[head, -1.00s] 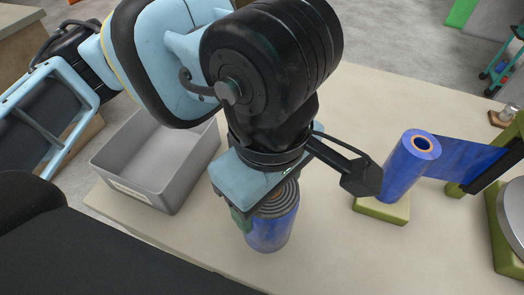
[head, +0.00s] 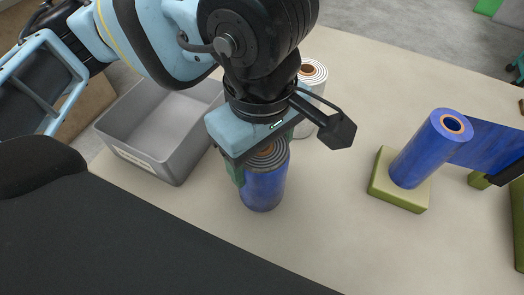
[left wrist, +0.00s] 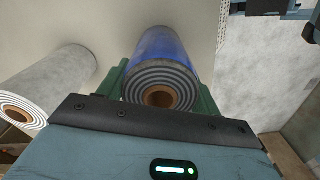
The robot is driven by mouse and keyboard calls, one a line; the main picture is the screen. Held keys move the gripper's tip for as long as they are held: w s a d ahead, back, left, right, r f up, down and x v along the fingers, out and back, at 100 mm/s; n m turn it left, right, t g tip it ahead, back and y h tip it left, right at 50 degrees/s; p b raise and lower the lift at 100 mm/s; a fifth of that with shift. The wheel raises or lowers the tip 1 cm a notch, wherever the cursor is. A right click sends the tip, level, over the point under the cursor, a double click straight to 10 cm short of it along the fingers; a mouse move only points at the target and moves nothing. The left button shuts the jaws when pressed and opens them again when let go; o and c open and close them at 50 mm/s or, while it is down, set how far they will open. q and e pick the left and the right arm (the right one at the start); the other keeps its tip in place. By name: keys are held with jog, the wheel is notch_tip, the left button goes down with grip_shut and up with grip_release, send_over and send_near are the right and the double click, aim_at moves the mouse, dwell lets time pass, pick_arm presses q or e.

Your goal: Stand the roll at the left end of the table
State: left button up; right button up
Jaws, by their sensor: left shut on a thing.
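My left gripper (head: 262,158) is shut on a blue roll (head: 263,190) with grey layered rings on its top end. The roll is upright, near the table's front edge and right of the grey bin. I cannot tell whether its base touches the table (head: 330,215). In the left wrist view the blue roll (left wrist: 160,52) sits between the green finger pads, its brown core facing the camera. My right gripper is not in view.
A grey open bin (head: 172,165) stands at the table's left. A white roll (head: 313,78) stands behind my gripper, partly hidden. A second blue roll (head: 415,155) stands on a green-edged block (head: 400,200), its blue sheet (head: 485,147) stretching right. The table between is clear.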

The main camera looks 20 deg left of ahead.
pick_arm(q)
jog(key=shift+f, duration=0.1)
jog(key=o, duration=1.3)
jog(key=shift+c, duration=0.2)
notch_tip(320, 180, up, 12)
jog(key=shift+r+p, duration=0.2)
jog(key=shift+p, duration=0.25)
